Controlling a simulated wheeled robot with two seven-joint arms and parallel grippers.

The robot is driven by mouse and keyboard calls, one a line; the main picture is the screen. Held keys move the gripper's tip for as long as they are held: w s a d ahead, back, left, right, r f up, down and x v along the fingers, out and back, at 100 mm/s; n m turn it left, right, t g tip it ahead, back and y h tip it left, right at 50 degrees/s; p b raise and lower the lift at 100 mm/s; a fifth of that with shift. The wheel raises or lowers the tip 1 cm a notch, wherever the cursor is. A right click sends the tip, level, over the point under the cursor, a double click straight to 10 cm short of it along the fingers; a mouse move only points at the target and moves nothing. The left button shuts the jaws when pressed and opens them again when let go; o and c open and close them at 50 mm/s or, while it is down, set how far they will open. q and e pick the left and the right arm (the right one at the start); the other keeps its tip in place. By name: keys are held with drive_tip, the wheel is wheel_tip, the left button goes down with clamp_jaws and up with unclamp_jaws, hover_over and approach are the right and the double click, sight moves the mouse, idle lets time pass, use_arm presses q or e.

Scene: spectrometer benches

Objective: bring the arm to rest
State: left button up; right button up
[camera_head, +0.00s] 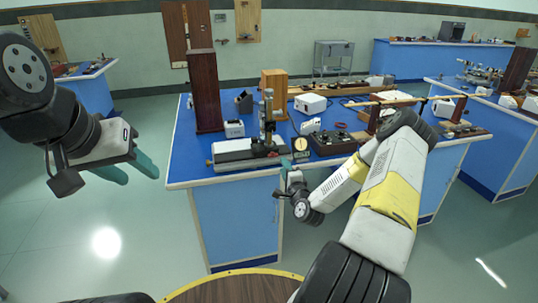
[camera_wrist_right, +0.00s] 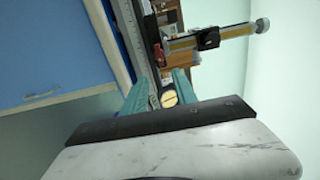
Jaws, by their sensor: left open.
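My left gripper (camera_head: 140,168) hangs over the floor at the left of the head view, clear of the bench. Its two teal fingers are apart and empty. My right arm (camera_head: 385,195) reaches forward from the lower right, and its gripper (camera_head: 287,168) is at the front edge of the blue bench (camera_head: 240,190). In the right wrist view the teal fingers of this gripper (camera_wrist_right: 160,82) stand apart with nothing held. A small round dial (camera_wrist_right: 169,98) shows between them; I cannot tell its distance from the fingers.
An optical rail with an upright post (camera_head: 267,118) stands on the bench close behind my right gripper. A dial meter (camera_head: 300,145) and a black box (camera_head: 333,142) are beside it. A tall dark wooden block (camera_head: 205,90) stands behind left. The floor left of the bench is free.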

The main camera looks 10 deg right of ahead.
drive_tip(key=a+r+n+g+y, duration=0.3)
drive_tip(key=a+r+n+g, duration=0.15)
drive_tip(key=r+n, duration=0.3)
drive_tip(key=s+a+r+n+g+h, duration=0.2)
drive_tip(key=s+r+n+g, duration=0.2)
drive_tip(key=s+r+n, duration=0.6)
drive_tip(key=s+a+r+g, duration=0.1)
drive_tip(key=s+r, duration=0.5)
drive_tip(key=s, duration=0.6)
drive_tip(key=s+a+r+g, duration=0.2)
drive_tip(key=s+r, duration=0.4)
drive_tip(key=s, duration=0.7)
drive_tip(key=shift+s+a+n+y, duration=0.2)
drive_tip(key=shift+a+n+y, duration=0.1)
drive_tip(key=shift+n, duration=0.15)
drive_tip(key=shift+r, duration=0.1)
